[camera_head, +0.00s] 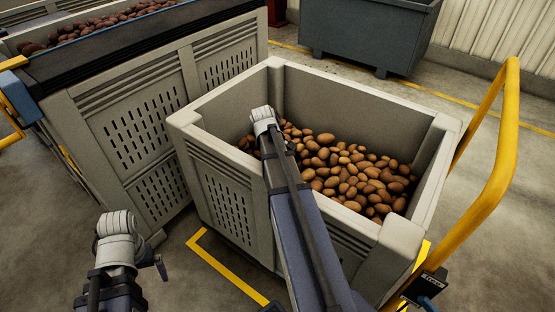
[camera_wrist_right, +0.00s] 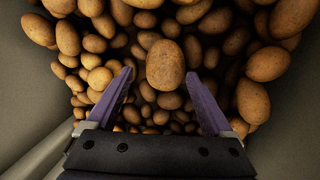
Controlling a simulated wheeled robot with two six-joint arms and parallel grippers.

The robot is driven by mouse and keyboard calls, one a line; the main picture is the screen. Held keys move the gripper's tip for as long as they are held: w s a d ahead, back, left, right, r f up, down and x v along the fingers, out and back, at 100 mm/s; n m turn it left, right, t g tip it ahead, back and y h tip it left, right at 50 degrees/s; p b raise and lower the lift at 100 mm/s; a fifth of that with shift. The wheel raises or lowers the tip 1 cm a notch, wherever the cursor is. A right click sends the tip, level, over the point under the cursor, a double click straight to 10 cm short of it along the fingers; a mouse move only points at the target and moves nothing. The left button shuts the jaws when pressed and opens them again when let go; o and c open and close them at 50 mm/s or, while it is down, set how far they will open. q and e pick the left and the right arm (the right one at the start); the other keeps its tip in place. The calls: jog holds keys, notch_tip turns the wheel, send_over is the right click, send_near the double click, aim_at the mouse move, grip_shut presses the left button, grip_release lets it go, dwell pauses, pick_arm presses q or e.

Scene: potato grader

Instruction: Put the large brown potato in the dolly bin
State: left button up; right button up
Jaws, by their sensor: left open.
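A large brown potato (camera_wrist_right: 165,65) shows in the right wrist view, between and just beyond the tips of my right gripper (camera_wrist_right: 161,74). The purple fingers are spread, with a gap on each side of the potato. Whether it rests on the heap cannot be told. The grey dolly bin (camera_head: 208,153), with a heap of potatoes inside, stands at the centre of the head view. My right arm reaches over its near wall; the fingers are hidden there. My left gripper (camera_head: 118,235) is at the lower left, outside the bin; its fingers do not show clearly.
A yellow handrail (camera_head: 492,190) rises right of the bin. A larger slatted crate (camera_head: 130,125) stands close on the left, with a potato-filled trough (camera_head: 90,50) above. A dark blue-grey container (camera_head: 365,35) is behind. Bare floor (camera_head: 215,295) lies in front, with yellow lines.

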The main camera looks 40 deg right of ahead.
jog(key=shift+o, duration=0.9)
pick_arm(q)
jog(key=shift+r, duration=0.1)
pick_arm(e)
jog(key=shift+r+p, duration=0.9)
pick_arm(q)
notch_tip(320, 180, up, 13)
jog(key=p, duration=1.1)
jog(key=shift+f, duration=0.2)
pick_arm(e)
jog(key=v, duration=1.1)
jog(key=shift+r, duration=0.15)
pick_arm(q)
jog(key=shift+d, duration=0.1)
jog(key=shift+c, duration=0.2)
pick_arm(e)
jog(key=shift+a, duration=0.1)
jog(key=shift+c, duration=0.2)
